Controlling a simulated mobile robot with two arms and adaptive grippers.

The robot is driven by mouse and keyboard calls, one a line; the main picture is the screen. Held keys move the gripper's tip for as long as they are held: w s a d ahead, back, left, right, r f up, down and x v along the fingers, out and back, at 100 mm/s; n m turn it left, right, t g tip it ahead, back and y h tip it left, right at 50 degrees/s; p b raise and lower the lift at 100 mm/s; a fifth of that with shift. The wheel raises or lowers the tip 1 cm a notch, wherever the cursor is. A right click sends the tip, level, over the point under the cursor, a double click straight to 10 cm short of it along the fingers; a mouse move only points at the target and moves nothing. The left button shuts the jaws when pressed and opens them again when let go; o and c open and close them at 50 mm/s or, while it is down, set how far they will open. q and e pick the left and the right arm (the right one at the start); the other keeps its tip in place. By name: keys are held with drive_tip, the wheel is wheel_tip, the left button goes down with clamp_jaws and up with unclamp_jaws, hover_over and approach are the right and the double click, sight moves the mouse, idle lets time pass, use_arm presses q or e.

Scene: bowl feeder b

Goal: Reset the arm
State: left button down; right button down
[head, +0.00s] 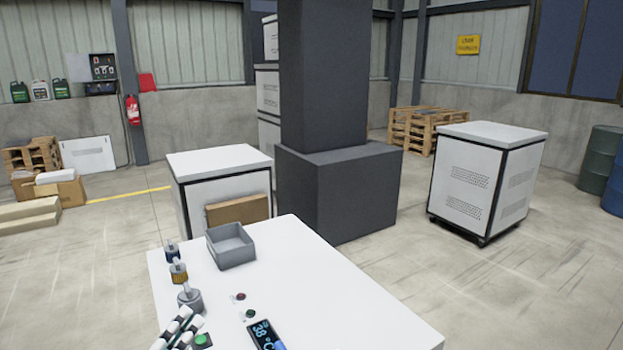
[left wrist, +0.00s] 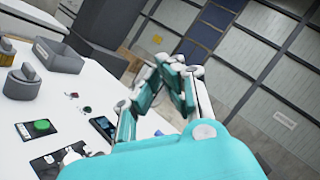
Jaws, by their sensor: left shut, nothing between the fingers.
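My left gripper (head: 190,322) shows at the bottom edge of the head view, as white finger links with dark bands, over the near left part of the white table (head: 340,295). In the left wrist view its teal fingers (left wrist: 178,80) are closed together with nothing between them, above the table's edge. The rest of the left arm is out of the head view. My right gripper is in neither view.
On the table are a grey open bin (head: 231,257), several knob-like parts along the left edge, including a grey one (head: 190,300), a green button (head: 203,340) and a display unit (head: 263,335). The table's right part is clear. A dark pillar (head: 340,195) stands behind.

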use_arm(q)
drive_tip(key=s+a+f+n+g+y, duration=0.1)
drive_tip(key=a+f+n+y, duration=0.25)
drive_tip(key=n+y, duration=0.35)
drive_tip(key=s+a+f+n+y, duration=0.1)
drive_tip(key=a+f+n+y, duration=0.25)
drive_tip(key=n, duration=0.55)
drive_tip(key=s+a+f+n+g+y, duration=0.2)
drive_tip(key=s+f+n+g, duration=0.4)
drive_tip(key=f+n, duration=0.3)
drive_tip(key=s+d+f+n+g+h, duration=0.2)
drive_tip(key=s+d+f+g, duration=0.2)
drive_tip(key=s+f, duration=0.25)
drive_tip(key=s+d+f+n+g+h, duration=0.1)
drive_tip(key=s+d+f+g+h, duration=0.1)
drive_tip(key=s+d+f+g, duration=0.45)
drive_tip(key=s+a+f, duration=0.1)
drive_tip(key=s+f, duration=0.1)
drive_tip(key=f, duration=1)
drive_tip(key=s+a+f, duration=0.1)
drive_tip(key=s+f, duration=0.1)
drive_tip(key=f, duration=1)
drive_tip(key=s+a+f, duration=0.2)
drive_tip(key=s+f, duration=1.4)
drive_tip(key=shift+s+a+f+g, duration=0.2)
drive_tip(key=shift+a+f+g, duration=0.15)
drive_tip(key=shift+g, duration=0.1)
